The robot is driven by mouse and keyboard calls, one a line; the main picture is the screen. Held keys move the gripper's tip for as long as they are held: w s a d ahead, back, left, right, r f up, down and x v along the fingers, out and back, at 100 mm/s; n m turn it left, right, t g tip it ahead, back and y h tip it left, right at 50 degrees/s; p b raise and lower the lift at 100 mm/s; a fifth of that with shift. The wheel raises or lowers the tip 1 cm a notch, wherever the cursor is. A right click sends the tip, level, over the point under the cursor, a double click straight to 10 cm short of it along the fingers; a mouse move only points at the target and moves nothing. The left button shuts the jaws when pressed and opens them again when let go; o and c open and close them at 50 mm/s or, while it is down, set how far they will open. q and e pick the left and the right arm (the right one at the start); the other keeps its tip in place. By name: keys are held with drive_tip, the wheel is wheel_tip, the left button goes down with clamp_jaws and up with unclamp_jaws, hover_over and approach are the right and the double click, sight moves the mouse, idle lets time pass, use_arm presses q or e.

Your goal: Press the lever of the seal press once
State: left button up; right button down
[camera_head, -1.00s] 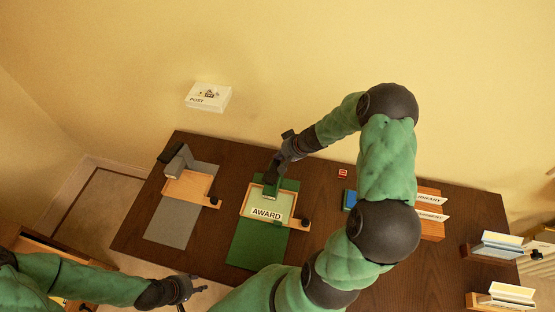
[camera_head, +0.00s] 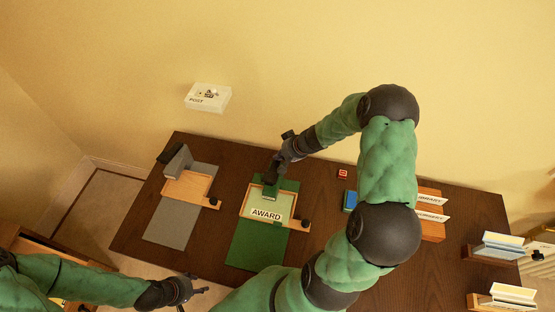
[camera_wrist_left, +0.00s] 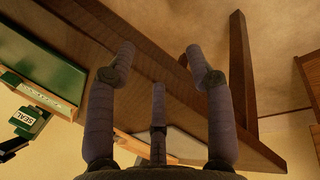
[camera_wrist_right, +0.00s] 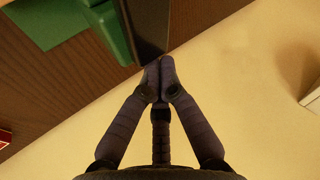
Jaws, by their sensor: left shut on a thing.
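The green seal press (camera_head: 270,192) stands at the back of a green mat (camera_head: 256,246), behind a wooden frame holding a card marked AWARD (camera_head: 266,214). Its label SEAL (camera_wrist_left: 27,117) shows in the left wrist view. My right gripper (camera_head: 274,172) is at the top of this press. In the right wrist view its fingertips (camera_wrist_right: 160,66) are together at the end of the dark lever (camera_wrist_right: 149,25), with nothing seen between them; contact is unclear. My left gripper (camera_head: 198,290) is off the desk's front edge. Its fingers (camera_wrist_left: 158,62) are apart and empty.
A grey press (camera_head: 178,160) with a black lever stands left on a grey mat (camera_head: 172,226). A red block (camera_head: 342,173), a blue item (camera_head: 349,200) and a wooden card holder (camera_head: 432,228) are to the right. A white POST tray (camera_head: 208,98) lies beyond the desk.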

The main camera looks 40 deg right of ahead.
drive_tip(key=shift+s+a+f, duration=0.65)
drive_tip(key=shift+a+f, duration=0.05)
drive_tip(key=shift+a, duration=0.1)
drive_tip(key=shift+w+r+p, duration=0.15)
drive_tip(key=shift+r+p, duration=0.2)
drive_tip(key=shift+p, duration=0.1)
drive_tip(key=shift+r+p, duration=0.5)
drive_tip(key=shift+r, duration=0.35)
drive_tip(key=shift+w+d+r+p, duration=0.15)
drive_tip(key=shift+r+p, duration=0.25)
drive_tip(key=shift+r, duration=0.05)
drive_tip(key=shift+w+d+r+p, duration=0.15)
drive_tip(key=shift+r+p, duration=0.45)
drive_tip(key=shift+r, duration=0.35)
drive_tip(key=shift+w+d+r+p, duration=0.25)
drive_tip(key=shift+d+r+p, duration=0.2)
drive_tip(key=shift+r, duration=0.15)
drive_tip(key=shift+w+d+r+p, duration=0.3)
drive_tip(key=shift+r+p, duration=0.1)
drive_tip(key=shift+r, duration=0.2)
